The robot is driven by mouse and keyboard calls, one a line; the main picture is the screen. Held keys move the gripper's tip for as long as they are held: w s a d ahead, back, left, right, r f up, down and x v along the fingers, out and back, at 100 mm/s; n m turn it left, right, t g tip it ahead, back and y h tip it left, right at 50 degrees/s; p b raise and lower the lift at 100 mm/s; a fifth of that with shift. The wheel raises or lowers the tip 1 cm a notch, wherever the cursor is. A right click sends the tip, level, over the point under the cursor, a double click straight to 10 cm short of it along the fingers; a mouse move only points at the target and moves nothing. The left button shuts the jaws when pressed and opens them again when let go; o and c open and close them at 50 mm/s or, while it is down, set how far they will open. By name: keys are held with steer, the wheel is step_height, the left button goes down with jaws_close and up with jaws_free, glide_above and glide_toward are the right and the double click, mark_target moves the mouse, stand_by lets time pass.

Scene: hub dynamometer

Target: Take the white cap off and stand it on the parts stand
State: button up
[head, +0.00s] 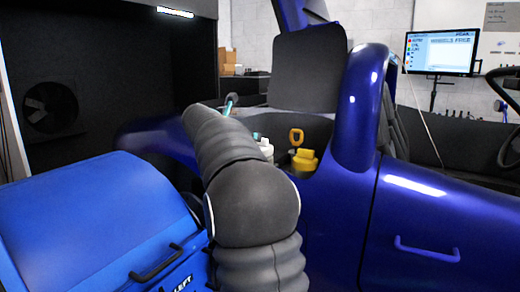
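A white cap (265,148) shows just right of my arm, low in the front of the dark blue vehicle, and is partly hidden by the arm. A small teal piece (256,136) shows at its upper left; I cannot tell what it belongs to. My dark ribbed arm rises from the bottom middle and bends forward and left, across the view of the cap. A teal-and-grey part (231,99) shows beyond the arm's far end. My gripper's fingers cannot be made out, so its hold on the cap cannot be judged. I cannot identify a parts stand.
A yellow cap (304,159) with an upright loop stands right of the white one. A blue rounded unit marked LEFT (90,220) fills the lower left. The vehicle's blue door (440,220) fills the right. A monitor (440,53) and boxes (229,60) are behind.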

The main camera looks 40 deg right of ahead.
mark_target(261, 146)
steer(key=x, duration=0.9)
steer(key=shift+w+d+b, duration=0.2)
steer(key=shift+w+b, duration=0.05)
steer(key=shift+b, duration=0.15)
steer(key=c, duration=1.3)
